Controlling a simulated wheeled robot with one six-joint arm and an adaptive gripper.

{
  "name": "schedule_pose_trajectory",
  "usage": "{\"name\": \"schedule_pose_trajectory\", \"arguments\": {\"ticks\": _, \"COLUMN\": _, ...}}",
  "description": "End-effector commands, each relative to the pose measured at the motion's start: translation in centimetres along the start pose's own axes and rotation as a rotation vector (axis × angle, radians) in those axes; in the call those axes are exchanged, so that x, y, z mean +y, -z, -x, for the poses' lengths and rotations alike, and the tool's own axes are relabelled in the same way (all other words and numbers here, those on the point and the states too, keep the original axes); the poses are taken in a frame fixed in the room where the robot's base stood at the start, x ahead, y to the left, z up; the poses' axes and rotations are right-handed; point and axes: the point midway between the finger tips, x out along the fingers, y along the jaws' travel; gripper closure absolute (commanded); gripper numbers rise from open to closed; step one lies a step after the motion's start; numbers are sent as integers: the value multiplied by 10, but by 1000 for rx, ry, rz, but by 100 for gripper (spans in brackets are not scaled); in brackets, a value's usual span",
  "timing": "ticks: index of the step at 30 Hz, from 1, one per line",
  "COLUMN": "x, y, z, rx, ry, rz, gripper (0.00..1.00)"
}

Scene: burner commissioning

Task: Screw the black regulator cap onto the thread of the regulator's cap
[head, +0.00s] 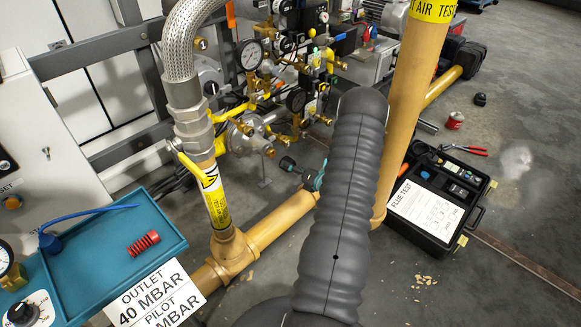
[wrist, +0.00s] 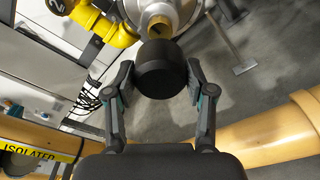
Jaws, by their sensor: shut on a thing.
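In the wrist view my gripper (wrist: 160,80) is shut on the black regulator cap (wrist: 162,70), with one finger on each side of it. The brass threaded neck (wrist: 159,24) of the grey regulator (wrist: 180,12) shows just beyond the cap. The cap's far edge overlaps the neck in the picture; I cannot tell whether they touch or whether any thread is engaged. In the head view the regulator (head: 243,134) is on the yellow pipework left of my arm. My gripper (head: 292,165) is partly hidden there behind my dark arm.
A teal tray (head: 170,232) holds a red spring (head: 144,243) and a blue tool (head: 50,243) at left. A tan pipe (head: 280,218) runs below the gripper, and an upright one (head: 405,100) stands right of my arm. An open black case (head: 466,205) lies on the floor.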

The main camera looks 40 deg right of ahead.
Motion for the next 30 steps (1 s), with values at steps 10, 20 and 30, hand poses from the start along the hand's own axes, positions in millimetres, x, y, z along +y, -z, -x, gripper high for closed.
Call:
{"name": "schedule_pose_trajectory", "arguments": {"ticks": 10, "x": -1, "y": -3, "z": -15, "rx": -2, "ry": 1, "rz": 0, "gripper": 88}}
{"name": "schedule_pose_trajectory", "arguments": {"ticks": 20, "x": -2, "y": -6, "z": -42, "rx": -2, "ry": 2, "rz": 0, "gripper": 88}}
{"name": "schedule_pose_trajectory", "arguments": {"ticks": 30, "x": -1, "y": -8, "z": -50, "rx": -2, "ry": 2, "rz": -2, "gripper": 88}}
